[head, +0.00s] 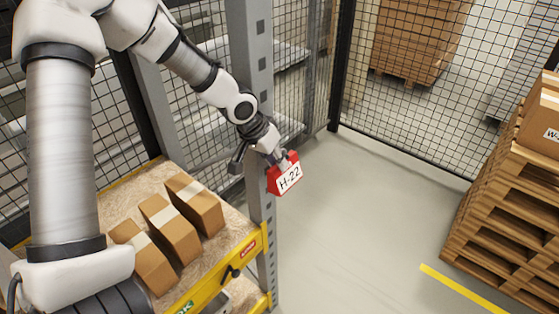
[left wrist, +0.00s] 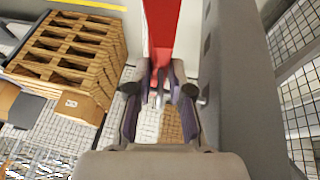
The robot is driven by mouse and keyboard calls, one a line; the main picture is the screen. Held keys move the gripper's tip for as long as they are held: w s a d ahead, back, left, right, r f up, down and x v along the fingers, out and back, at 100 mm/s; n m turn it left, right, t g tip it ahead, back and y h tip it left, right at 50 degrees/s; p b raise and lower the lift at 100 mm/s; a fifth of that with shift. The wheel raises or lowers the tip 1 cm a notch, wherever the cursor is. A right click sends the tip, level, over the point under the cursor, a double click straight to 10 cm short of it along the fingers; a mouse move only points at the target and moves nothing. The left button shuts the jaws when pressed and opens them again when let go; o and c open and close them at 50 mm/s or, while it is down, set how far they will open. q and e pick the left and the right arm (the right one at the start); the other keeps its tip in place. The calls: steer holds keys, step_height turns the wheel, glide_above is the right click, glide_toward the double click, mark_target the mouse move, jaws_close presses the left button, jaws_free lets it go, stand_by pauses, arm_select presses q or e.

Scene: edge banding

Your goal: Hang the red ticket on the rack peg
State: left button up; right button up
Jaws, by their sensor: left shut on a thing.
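The red ticket (head: 273,184) has a white face marked H-22 and hangs tilted in front of the grey rack upright. My left gripper (head: 280,160) is shut on its upper part, with the ticket off the shelf and in the air. In the left wrist view the ticket (left wrist: 162,28) is a red strip running up from between the fingers (left wrist: 160,88). A small dark peg-like part (head: 232,272) sticks out of the yellow shelf beam, below and left of the ticket. No ticket hangs on it. My right gripper does not show.
The grey upright (head: 262,215) stands close beside my gripper; it also fills the right of the left wrist view (left wrist: 235,80). Several cartons (head: 170,227) lie on the shelf. Stacked pallets (head: 510,205) stand at the right. The floor between is clear.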

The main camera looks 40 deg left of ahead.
arm_select(q)
steer(key=o, duration=0.9)
steer(key=shift+a+f, duration=0.1)
steer(key=a+v, duration=0.1)
steer(key=v, duration=0.7)
steer(key=s+d+f+g+b, duration=0.15)
steer(key=s+f, duration=0.25)
steer(key=f, duration=0.4)
steer(key=s+d+f+g+y+b, duration=0.1)
steer(key=s+f+g+b, duration=0.2)
steer(key=f, duration=0.5)
steer(key=s+d+f+g, duration=0.2)
steer(key=s+f, duration=0.2)
steer(key=f, duration=0.5)
steer(key=s+d+f+g+b, duration=0.15)
steer(key=s+d+f, duration=0.25)
steer(key=s+f, duration=0.45)
steer(key=s+d+f+g+b, duration=0.15)
steer(key=s+d+f, duration=0.25)
steer(key=s+f, duration=0.45)
steer(key=w+t, duration=0.2)
steer(key=w+a+t+y, duration=0.1)
steer(key=w+t, duration=0.2)
steer(key=shift+a, duration=0.15)
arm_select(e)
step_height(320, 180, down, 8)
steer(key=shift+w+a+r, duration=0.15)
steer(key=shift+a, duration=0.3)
